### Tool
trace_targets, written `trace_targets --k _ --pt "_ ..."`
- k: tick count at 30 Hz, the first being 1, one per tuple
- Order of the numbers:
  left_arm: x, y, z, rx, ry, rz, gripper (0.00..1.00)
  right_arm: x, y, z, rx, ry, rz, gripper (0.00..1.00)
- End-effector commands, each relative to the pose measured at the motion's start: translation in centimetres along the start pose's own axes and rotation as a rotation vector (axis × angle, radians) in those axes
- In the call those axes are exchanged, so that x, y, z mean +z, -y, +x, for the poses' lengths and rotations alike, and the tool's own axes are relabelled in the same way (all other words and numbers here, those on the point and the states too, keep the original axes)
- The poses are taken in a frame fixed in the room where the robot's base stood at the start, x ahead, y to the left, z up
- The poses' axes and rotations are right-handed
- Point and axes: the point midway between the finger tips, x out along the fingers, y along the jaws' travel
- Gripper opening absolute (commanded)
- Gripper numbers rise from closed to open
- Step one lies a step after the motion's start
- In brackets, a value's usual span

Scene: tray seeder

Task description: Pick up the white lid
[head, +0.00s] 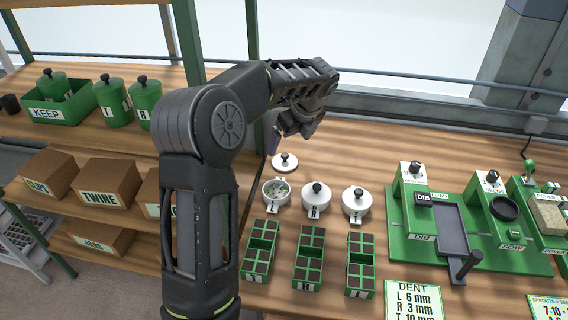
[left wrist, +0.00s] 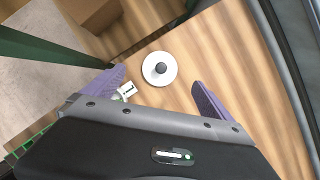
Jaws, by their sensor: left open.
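The white lid (head: 285,160) with a black knob lies flat on the wooden bench, just behind an open white pot (head: 274,205) that holds small pale bits. The lid also shows whole in the left wrist view (left wrist: 150,77), ahead of and between the fingers, touching neither. My left gripper (left wrist: 158,86) is open and empty, with purple fingers spread wide. In the head view my left gripper (head: 279,138) hangs above and just behind the lid, its fingers mostly hidden by the wrist. My right gripper is in neither view.
Two lidded white pots (head: 316,203) (head: 356,208) stand right of the open pot. Green seed trays (head: 309,255) stand in front. A green dibbing and sowing station (head: 425,235) is to the right. A green shelf post (head: 252,50) rises left of the lid.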

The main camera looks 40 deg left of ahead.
Motion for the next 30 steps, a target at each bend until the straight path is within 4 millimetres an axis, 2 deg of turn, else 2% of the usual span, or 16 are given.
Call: trace_targets --k 12,21,30 --pt "-0.1 0.0 0.4 0.001 -0.001 -0.001 0.96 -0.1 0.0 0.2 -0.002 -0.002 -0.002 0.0" --pt "-0.1 -0.1 2.9 0.002 -0.001 -0.001 0.96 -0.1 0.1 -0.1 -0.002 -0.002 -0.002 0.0" --pt "-0.1 0.0 3.0 0.001 -0.001 -0.001 0.96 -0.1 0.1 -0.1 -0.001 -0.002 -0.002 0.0"
